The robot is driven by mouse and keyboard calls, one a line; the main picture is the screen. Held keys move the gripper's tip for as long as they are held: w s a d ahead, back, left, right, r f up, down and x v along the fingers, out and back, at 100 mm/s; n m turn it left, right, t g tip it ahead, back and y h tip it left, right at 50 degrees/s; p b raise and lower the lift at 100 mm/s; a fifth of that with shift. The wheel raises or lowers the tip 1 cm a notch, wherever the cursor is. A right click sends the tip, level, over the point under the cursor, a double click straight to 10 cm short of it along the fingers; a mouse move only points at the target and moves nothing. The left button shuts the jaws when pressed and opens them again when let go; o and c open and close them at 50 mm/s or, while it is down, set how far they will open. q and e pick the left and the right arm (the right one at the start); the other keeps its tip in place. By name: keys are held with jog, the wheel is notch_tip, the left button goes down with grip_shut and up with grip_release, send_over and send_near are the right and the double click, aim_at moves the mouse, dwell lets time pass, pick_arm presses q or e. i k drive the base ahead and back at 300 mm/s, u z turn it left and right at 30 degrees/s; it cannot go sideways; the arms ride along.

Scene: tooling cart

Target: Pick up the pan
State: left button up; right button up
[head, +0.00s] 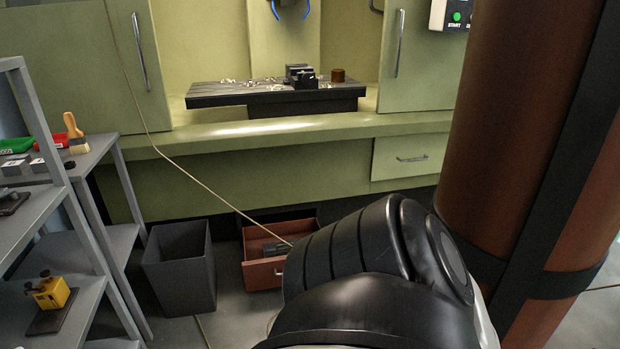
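No thing that I can clearly name as the pan shows. A shallow reddish-brown open box (266,273) with a front handle stands out from under the green machine, low near the floor. A small dark object (275,250) lies in it. My dark arm link in front hides the box's right end. Neither of my grippers is in view.
A grey bin (180,265) stands left of the box. A large brown cylinder (520,120) blocks the right.

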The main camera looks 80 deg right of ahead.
aim_at(275, 249)
jog(key=z, duration=1.75)
jog(key=i, duration=1.7)
jog(key=z, duration=1.6)
jog(key=i, duration=1.3)
jog(key=u, duration=2.6)
